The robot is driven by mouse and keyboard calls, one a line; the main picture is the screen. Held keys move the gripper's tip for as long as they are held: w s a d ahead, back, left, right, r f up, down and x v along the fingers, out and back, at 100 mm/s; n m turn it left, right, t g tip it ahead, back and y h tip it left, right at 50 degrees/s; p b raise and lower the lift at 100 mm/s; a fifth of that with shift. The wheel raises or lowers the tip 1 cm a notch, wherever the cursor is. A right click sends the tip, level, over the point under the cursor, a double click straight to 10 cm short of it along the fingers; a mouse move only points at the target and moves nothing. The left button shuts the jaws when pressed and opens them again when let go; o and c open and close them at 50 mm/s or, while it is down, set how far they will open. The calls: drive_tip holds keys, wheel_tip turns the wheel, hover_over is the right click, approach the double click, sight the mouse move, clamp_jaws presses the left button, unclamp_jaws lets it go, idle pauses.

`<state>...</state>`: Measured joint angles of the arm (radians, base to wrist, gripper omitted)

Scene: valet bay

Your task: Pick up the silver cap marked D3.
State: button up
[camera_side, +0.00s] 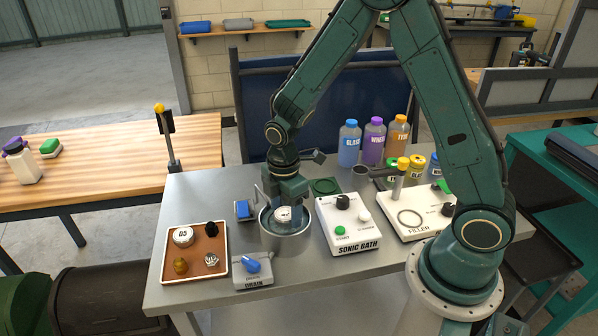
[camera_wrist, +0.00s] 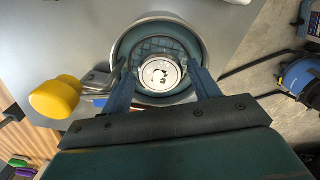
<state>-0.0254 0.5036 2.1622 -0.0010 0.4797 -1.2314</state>
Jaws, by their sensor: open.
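A silver cap (camera_side: 283,214) sits in the round metal basin (camera_side: 263,238) under my gripper; its dark marking is too small to read. In the wrist view the cap (camera_wrist: 160,75) lies in the basin (camera_wrist: 127,43), on a grid-like floor. My gripper (camera_wrist: 158,68) is open, with one finger on each side of the cap and gaps visible between. In the side view my gripper (camera_side: 287,204) reaches down into the basin, and its fingertips are partly hidden. Another silver cap marked D5 (camera_side: 183,236) is in the brown tray (camera_side: 195,263).
The tray also holds a black piece, an amber piece and a small silver piece (camera_side: 211,259). A drain unit (camera_side: 253,269) with a blue knob stands in front of the basin. The sonic bath unit (camera_side: 349,222) is close on the right. A yellow knob (camera_wrist: 55,98) shows left in the wrist view.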

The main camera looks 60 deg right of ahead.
sight(285, 214)
drive_tip(key=shift+f, duration=0.3)
drive_tip(key=c, duration=0.7)
drive_tip(key=shift+r, duration=0.1)
drive_tip(key=shift+c, duration=0.2)
wheel_tip(285, 214, up, 20)
idle(0.6)
idle(0.4)
